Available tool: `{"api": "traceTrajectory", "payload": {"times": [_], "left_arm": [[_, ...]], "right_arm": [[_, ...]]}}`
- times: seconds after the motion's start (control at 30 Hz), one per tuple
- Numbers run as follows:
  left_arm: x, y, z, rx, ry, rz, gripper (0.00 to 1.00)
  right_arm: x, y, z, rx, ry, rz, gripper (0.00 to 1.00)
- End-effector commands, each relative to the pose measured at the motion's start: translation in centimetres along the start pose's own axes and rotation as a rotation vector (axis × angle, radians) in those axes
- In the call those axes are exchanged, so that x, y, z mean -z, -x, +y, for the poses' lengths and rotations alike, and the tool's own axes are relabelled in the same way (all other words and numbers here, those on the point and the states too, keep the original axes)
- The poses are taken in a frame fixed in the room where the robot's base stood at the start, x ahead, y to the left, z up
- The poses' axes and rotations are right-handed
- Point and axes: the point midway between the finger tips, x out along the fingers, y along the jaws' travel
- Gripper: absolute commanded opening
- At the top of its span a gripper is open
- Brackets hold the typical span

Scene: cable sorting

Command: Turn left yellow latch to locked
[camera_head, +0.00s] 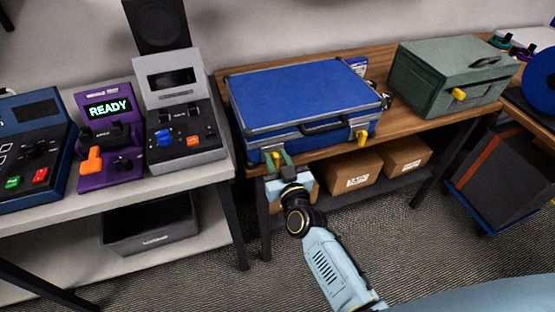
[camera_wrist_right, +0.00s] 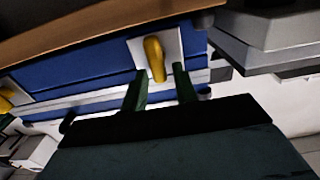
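The blue case (camera_head: 295,88) lies closed on the wooden table, with a black handle (camera_head: 325,126) on its front. The left yellow latch (camera_head: 268,157) is at the front left, partly hidden by my right gripper (camera_head: 281,164). In the right wrist view this latch (camera_wrist_right: 153,58) hangs roughly upright on a white plate. My right gripper (camera_wrist_right: 159,75) is open, its two green fingers apart on either side of the latch's lower end. I cannot tell whether they touch it. The right yellow latch (camera_head: 361,136) is apart from my gripper. My left gripper is not in view.
A grey-green case (camera_head: 450,75) with a yellow latch stands to the right on the same table. A console table (camera_head: 215,174) stands close on the left, with a purple READY device (camera_head: 107,150). Cardboard boxes (camera_head: 355,172) sit on the shelf below the blue case.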

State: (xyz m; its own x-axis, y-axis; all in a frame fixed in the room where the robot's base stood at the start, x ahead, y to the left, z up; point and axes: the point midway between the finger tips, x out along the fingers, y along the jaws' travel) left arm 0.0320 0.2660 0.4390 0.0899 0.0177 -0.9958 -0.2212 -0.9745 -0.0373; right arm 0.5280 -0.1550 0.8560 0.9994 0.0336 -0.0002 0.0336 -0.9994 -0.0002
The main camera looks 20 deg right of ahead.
Motion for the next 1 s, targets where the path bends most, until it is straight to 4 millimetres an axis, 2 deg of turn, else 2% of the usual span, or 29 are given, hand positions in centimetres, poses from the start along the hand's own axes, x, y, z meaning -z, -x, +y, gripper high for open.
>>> {"api": "traceTrajectory", "payload": {"times": [0.03, 0.2, 0.67, 1.0], "left_arm": [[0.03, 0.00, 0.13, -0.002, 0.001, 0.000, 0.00], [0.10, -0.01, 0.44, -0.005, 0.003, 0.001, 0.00], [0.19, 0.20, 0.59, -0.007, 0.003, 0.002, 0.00], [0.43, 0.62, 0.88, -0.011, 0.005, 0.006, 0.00]], "right_arm": [[0.00, 0.01, 0.00, 0.000, 0.000, 0.000, 0.22], [0.00, 0.03, 0.00, 0.000, 0.000, 0.000, 0.00], [0.00, 0.03, 0.16, 0.001, -0.077, 0.000, 0.00], [-0.08, 0.02, 0.68, 0.001, -0.345, 0.000, 0.00]]}}
